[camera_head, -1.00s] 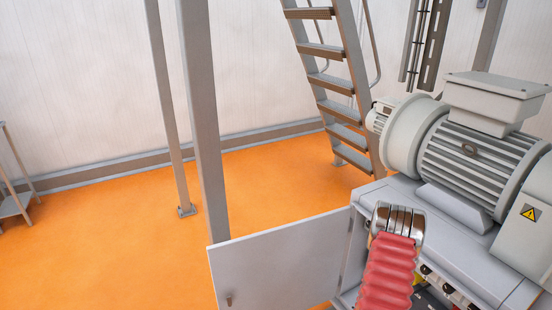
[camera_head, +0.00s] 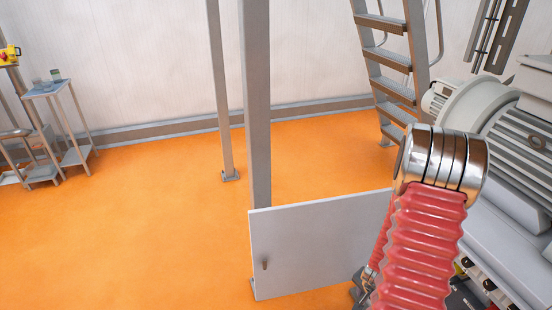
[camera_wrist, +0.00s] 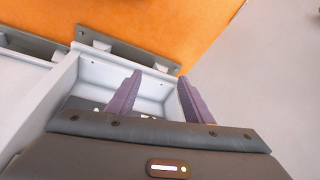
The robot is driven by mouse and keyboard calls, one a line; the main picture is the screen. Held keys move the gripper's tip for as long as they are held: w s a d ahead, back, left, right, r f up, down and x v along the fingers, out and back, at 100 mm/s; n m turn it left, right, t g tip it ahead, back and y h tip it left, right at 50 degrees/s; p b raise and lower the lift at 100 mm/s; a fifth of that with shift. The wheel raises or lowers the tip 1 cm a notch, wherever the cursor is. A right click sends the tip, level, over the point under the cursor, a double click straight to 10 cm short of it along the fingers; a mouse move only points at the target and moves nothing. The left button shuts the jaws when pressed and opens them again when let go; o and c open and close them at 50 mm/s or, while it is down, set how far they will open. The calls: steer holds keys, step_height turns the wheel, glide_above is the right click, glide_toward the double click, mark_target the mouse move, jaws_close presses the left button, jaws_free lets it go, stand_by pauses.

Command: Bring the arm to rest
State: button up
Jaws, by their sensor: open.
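My arm shows in the head view as a red bellows sleeve (camera_head: 418,245) with a polished metal ringed joint (camera_head: 442,160) at its top, at lower right in front of the machine. My gripper is out of sight in the head view. In the wrist view my gripper (camera_wrist: 158,76) has its two purple fingers apart, with nothing held between them. Behind the fingers is a pale, open box-like recess (camera_wrist: 152,85); I cannot tell how far it is from the fingertips.
An open grey cabinet door (camera_head: 315,240) stands left of my arm, below a steel post (camera_head: 257,100). The grey motor (camera_head: 490,110) is at right, stairs (camera_head: 398,88) behind. Small stands (camera_head: 72,120) are at far left. Orange floor (camera_head: 150,220) between is clear.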

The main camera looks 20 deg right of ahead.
steer(key=a+r+n+t+y, duration=0.1)
steer(key=a+r+n, duration=0.7)
steer(key=a+r, duration=0.8)
steer(key=a+r+n+t+y, duration=0.1)
steer(key=a+r+n, duration=0.6)
steer(key=a+r, duration=0.9)
step_height(320, 180, up, 8)
steer(key=shift+s+a+r+n+t+y, duration=0.2)
steer(key=shift+s+a+n+t+y, duration=0.15)
steer(key=shift+t, duration=0.55)
steer(key=shift+d, duration=0.1)
steer(key=shift+c, duration=0.4)
